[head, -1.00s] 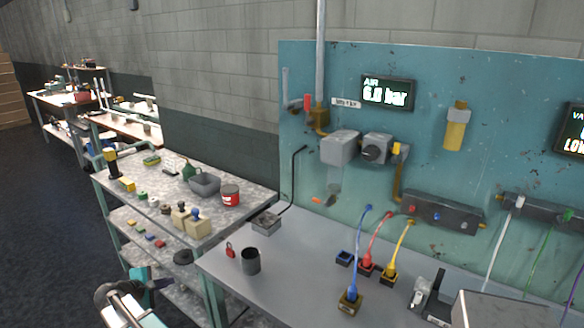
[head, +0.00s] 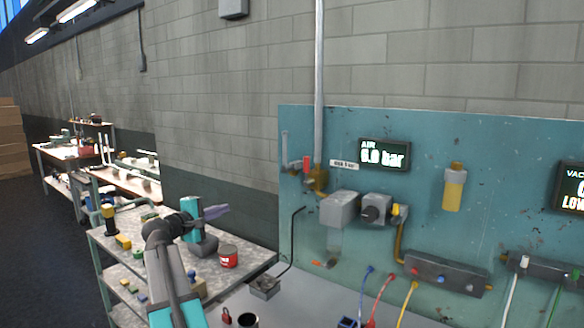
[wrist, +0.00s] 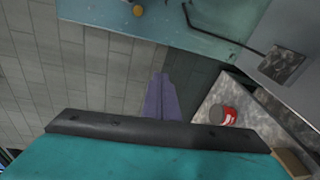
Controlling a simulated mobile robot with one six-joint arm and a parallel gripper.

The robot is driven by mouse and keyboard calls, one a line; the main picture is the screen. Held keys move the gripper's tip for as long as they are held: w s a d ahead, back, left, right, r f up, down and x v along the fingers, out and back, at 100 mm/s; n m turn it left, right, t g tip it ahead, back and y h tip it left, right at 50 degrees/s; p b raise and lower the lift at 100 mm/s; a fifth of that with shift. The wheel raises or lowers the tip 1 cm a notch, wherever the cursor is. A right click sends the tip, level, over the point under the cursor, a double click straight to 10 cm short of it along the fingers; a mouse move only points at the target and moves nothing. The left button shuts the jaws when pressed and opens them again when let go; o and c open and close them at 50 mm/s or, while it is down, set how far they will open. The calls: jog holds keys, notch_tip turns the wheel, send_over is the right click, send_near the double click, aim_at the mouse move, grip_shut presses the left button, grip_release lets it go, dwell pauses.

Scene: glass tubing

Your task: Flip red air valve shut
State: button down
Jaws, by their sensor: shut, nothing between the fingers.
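The red air valve handle (head: 306,164) is on the teal wall panel, just left of the vertical pipe, above a brass fitting (head: 319,181). It looks small and roughly upright; its exact angle is hard to tell. My gripper (head: 224,211) is raised over the cart, left of and below the valve, pointing right and clear of the panel. Its purple fingers are together and empty; they also show in the wrist view (wrist: 160,80). The red handle cannot be made out in the wrist view.
The air display (head: 384,154) shows a bar reading, its first digit unclear. A grey box (head: 340,208) and a regulator (head: 376,209) sit below the valve. A red can (head: 228,255) stands on the cart. A black bent rod (head: 292,240) rises from the bench.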

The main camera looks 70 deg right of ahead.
jog(key=s+d+r+m+g, duration=0.1)
jog(key=s+d+r, duration=0.1)
jog(key=s+r, duration=0.4)
jog(key=s+d+r+m+g, duration=0.2)
jog(key=s+r, duration=0.5)
jog(key=shift+d+r+h, duration=0.3)
jog(key=shift+d+h, duration=0.1)
jog(key=shift+d, duration=0.15)
jog(key=s+d+p, duration=0.6)
jog(key=s+d, duration=0.1)
jog(key=d, duration=0.2)
